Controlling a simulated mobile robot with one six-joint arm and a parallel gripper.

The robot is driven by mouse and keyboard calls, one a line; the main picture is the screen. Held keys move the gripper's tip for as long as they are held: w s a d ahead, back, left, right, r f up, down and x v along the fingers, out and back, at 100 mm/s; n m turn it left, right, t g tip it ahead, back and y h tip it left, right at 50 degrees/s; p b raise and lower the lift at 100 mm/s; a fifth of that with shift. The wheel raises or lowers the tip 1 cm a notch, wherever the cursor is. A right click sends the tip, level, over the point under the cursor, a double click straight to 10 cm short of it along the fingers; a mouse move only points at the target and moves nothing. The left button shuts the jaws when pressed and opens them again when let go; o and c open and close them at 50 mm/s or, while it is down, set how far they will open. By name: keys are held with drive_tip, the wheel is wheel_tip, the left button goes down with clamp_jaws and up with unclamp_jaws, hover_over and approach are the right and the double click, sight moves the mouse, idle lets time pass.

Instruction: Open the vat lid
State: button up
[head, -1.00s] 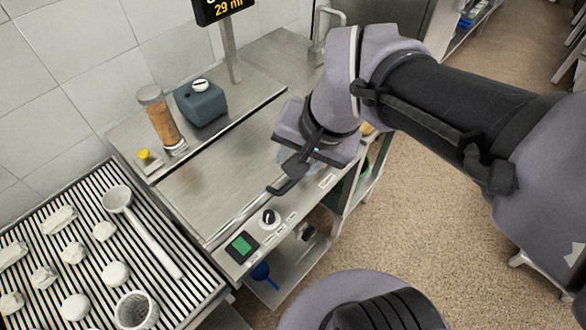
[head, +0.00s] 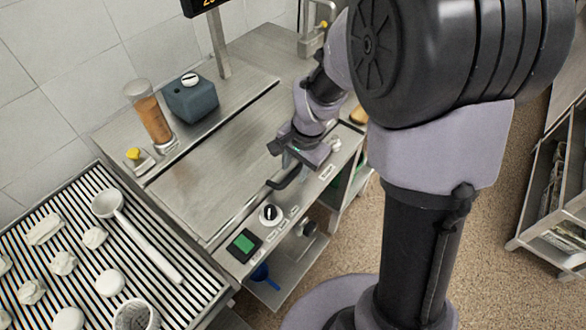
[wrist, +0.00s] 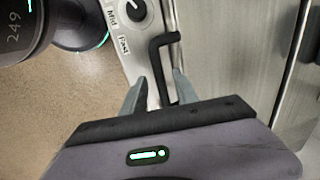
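The vat lid (head: 205,170) is a flat stainless panel on the counter; it lies flat and closed. A black bent handle (head: 285,182) sticks out at its front right edge. My gripper (head: 297,160) is at that handle, over the front edge. In the wrist view, the handle (wrist: 156,62) runs in between the two grey fingers of my gripper (wrist: 159,88). The fingers are apart, with a gap on each side of the bar. The lid's steel surface (wrist: 235,45) shows to the right. The fingertips are hidden in the head view.
A front panel has a black-and-white knob (head: 270,214) and a green screen (head: 243,243). Behind the lid stand an orange-filled cylinder (head: 152,118) and a blue-grey box (head: 192,100). A slatted rack (head: 75,215) with a ladle is at the left. A display post (head: 220,50) rises behind.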

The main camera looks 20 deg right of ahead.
drive_tip(key=shift+a+f, duration=0.1)
drive_tip(key=shift+f, duration=0.4)
clamp_jaws()
idle(1.1)
